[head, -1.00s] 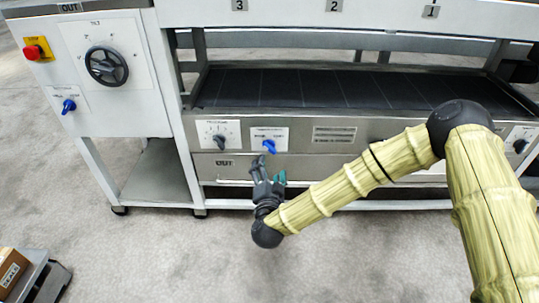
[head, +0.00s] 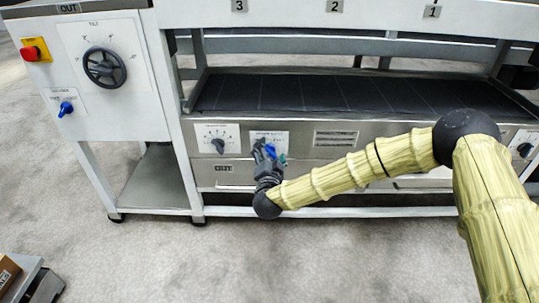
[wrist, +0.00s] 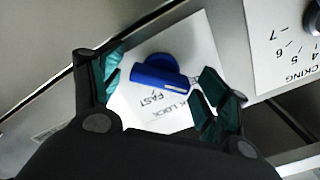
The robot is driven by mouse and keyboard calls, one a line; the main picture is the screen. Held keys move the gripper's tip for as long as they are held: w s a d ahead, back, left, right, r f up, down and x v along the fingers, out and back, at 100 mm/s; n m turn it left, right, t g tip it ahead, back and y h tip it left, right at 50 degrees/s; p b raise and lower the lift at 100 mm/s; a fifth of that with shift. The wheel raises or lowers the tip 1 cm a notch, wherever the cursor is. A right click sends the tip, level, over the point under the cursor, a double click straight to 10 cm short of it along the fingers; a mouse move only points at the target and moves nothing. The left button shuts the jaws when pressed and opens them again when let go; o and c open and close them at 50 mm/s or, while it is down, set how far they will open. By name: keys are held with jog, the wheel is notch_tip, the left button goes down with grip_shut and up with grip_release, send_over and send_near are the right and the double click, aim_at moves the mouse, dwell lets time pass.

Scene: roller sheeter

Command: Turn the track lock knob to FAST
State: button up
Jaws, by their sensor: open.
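The track lock knob is a blue lever knob (wrist: 163,75) on a white label plate (wrist: 133,110) with "LOCK" and "FAST" printed on it. In the head view the blue knob (head: 270,151) shows on the machine's lower front panel, partly covered by my gripper (head: 267,153). In the wrist view my gripper (wrist: 160,95) is open, with one teal-padded finger on each side of the knob's handle. The right finger is close to the handle's end; I cannot tell whether it touches. The pointer's exact setting is hard to read.
A dark knob (head: 218,146) on a numbered scale sits left of the blue one. Another blue knob (head: 66,108) and a black tilt handwheel (head: 105,67) are on the left cabinet, with a red button (head: 33,52) above. A cart (head: 35,279) stands at lower left.

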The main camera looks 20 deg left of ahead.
jog(key=c, duration=1)
jog(key=shift+c, duration=0.2)
jog(key=shift+m, duration=0.3)
jog(key=m+p, duration=0.2)
jog(key=m, duration=0.1)
jog(key=shift+m, duration=0.4)
jog(key=m+p, duration=0.1)
jog(key=m, duration=0.3)
jog(key=shift+d+f, duration=0.1)
jog(key=shift+f, duration=0.05)
jog(key=m, duration=0.5)
jog(key=shift+f, duration=0.1)
jog(key=shift+m, duration=2.2)
